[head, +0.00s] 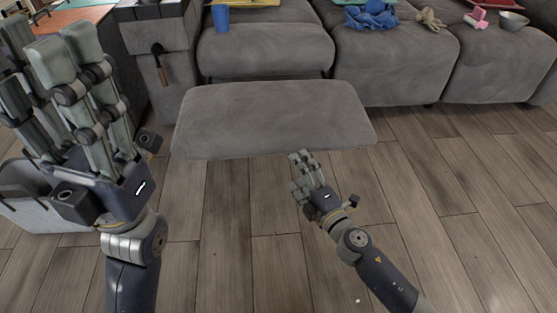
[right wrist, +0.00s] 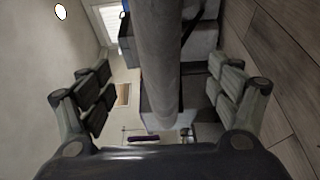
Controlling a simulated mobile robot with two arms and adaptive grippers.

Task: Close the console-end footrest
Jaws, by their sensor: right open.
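The console-end footrest (head: 275,118) is a grey padded panel. It stands out in front of the sofa seat beside the console (head: 160,60), roughly level, with a dark gap behind it. My right gripper (head: 303,163) is open just in front of its near edge, right of the middle. In the right wrist view the footrest's edge (right wrist: 160,60) runs between the spread fingers, apart from both sides. Whether the palm touches it cannot be told. My left gripper (head: 48,50) is raised at the left, large in the foreground, fingers apart and empty.
A dark-handled tool (head: 160,62) shows on the console's front. A blue cup (head: 221,18), blue cloth (head: 371,16) and grey bowl (head: 514,20) sit on the seats. A grey bin (head: 40,212) stands at the left. The wood floor (head: 460,190) at right is clear.

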